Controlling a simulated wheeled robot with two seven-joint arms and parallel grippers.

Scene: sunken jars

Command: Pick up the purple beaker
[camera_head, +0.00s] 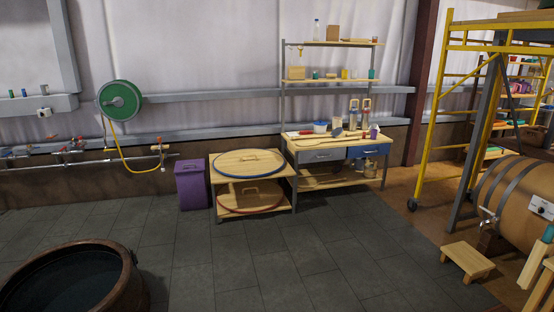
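A small purple object (374,132), which looks like the purple beaker, stands at the right end of the wooden workbench (333,145) against the back wall. It is far off and too small to show detail. Tall clear bottles (366,107) stand just left of it. Neither of my grippers is in view.
A purple bin (192,185) and a low wooden table (247,180) with round lids stand left of the workbench. A large dark vat (130,285) is at front left. A small step stool (467,261), a barrel (519,205) and yellow scaffolding (426,135) are at right. The tiled floor between is clear.

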